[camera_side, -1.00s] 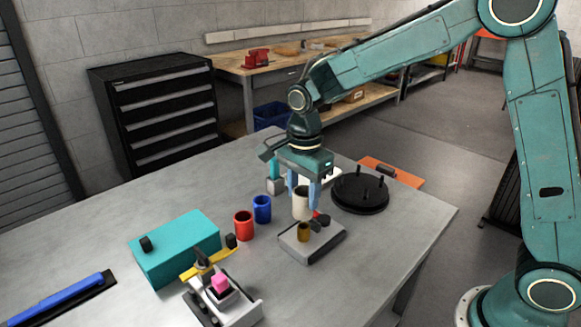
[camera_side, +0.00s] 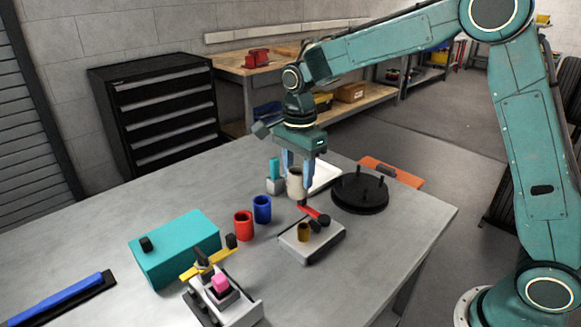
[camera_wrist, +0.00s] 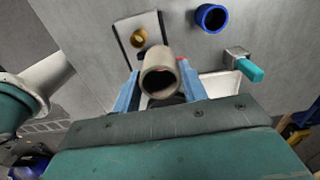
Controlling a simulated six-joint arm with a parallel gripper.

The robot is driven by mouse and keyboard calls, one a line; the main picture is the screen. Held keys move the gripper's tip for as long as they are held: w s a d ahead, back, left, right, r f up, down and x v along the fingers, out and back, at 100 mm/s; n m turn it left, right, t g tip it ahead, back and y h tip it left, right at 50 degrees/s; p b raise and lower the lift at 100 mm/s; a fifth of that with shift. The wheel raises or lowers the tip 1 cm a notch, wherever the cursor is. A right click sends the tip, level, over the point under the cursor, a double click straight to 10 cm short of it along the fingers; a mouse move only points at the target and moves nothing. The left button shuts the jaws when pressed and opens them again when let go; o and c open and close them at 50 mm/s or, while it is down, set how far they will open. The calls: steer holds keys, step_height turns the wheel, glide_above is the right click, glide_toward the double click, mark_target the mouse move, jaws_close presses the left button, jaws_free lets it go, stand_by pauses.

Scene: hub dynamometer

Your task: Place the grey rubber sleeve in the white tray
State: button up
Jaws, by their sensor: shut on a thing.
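My gripper (camera_side: 297,172) is shut on a pale grey, hollow rubber sleeve (camera_side: 295,186) and holds it upright above the table. In the wrist view the sleeve (camera_wrist: 158,62) sits between the two blue fingers (camera_wrist: 160,95), its round opening facing the camera. The white tray (camera_side: 327,178) lies on the table behind and to the right of the gripper, partly hidden by it. In the wrist view only a strip of the tray (camera_wrist: 218,86) shows beyond the right finger.
Below the sleeve is a grey fixture (camera_side: 325,242) with a brass cup (camera_side: 303,232) and red lever (camera_side: 310,212). A black pegged disc (camera_side: 360,195) stands right. Red (camera_side: 243,226) and blue (camera_side: 262,209) sleeves and a teal-topped block (camera_side: 274,177) stand left.

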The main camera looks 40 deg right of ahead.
steer(key=w+d+r, duration=0.4)
steer(key=w+d, duration=0.1)
steer(key=d, duration=0.4)
steer(key=w+d+r, duration=0.4)
steer(key=w+d, duration=0.2)
steer(key=d, duration=0.3)
steer(key=f, duration=2)
steer(key=shift+a, duration=0.2)
steer(key=o, duration=0.9)
steer(key=shift+f, duration=0.1)
step_height(320, 180, up, 12)
